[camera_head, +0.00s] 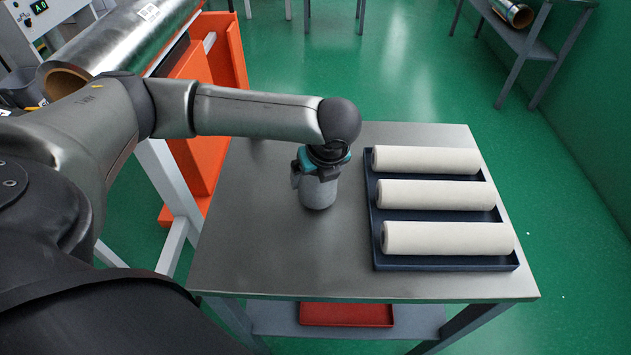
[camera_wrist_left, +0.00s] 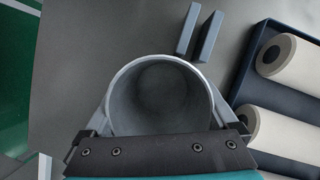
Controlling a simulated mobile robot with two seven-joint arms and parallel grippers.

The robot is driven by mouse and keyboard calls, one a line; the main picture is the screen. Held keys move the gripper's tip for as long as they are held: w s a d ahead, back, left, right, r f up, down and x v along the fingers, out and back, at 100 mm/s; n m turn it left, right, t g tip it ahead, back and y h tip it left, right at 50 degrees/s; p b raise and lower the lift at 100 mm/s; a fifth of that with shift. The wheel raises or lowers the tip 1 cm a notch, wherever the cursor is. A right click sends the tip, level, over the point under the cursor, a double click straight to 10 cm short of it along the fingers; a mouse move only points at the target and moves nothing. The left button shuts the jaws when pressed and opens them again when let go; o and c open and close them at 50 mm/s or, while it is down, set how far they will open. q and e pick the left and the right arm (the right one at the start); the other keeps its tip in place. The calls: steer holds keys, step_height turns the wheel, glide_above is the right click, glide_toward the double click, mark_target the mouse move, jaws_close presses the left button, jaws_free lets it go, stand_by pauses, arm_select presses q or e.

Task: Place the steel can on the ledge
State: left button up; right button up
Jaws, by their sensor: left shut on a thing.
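The steel can (camera_head: 319,195) is a grey cylinder, upright at the middle left of the steel table (camera_head: 280,262). My left gripper (camera_head: 318,172) comes down over it from above and is shut on it. In the left wrist view the can (camera_wrist_left: 160,90) shows its open, empty-looking top between the two fingers. I cannot tell whether its base touches the table. No part is clearly recognisable as the ledge. My right gripper is not in view.
A navy tray (camera_head: 372,235) with three white rolls (camera_head: 448,239) lies on the table right of the can. Two blue-grey bars (camera_wrist_left: 207,38) show beyond the can in the wrist view. A red tray (camera_head: 346,315) lies on the lower shelf. The table's front left is clear.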

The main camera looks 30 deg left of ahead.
arm_select(q)
steer(key=shift+f, duration=0.6)
steer(key=shift+f, duration=0.1)
steer(key=o, duration=1.2)
steer(key=shift+c, duration=0.2)
